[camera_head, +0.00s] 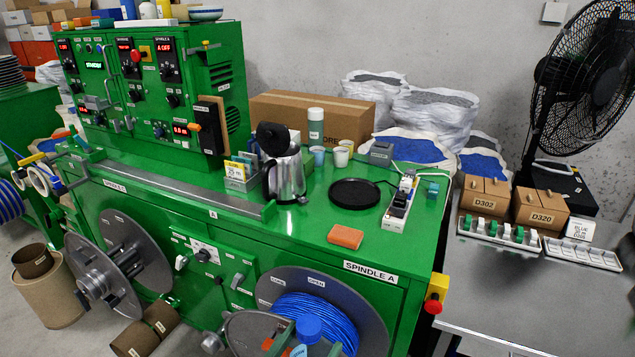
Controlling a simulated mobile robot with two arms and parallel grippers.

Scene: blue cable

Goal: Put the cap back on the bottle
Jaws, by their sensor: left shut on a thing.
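My left gripper (306,343) comes in from the lower left and is shut around the bottle below the blue top. I cannot tell whether the cap is seated fully or only resting there. My right gripper is not in view.
The green workbench (312,226) carries a kettle (287,172), a white bottle-like container (315,126), several cups, a black round tray (354,193), a power strip (400,203) and an orange sponge-like block (346,236). A grey table (490,300) with boxes stands at the right.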

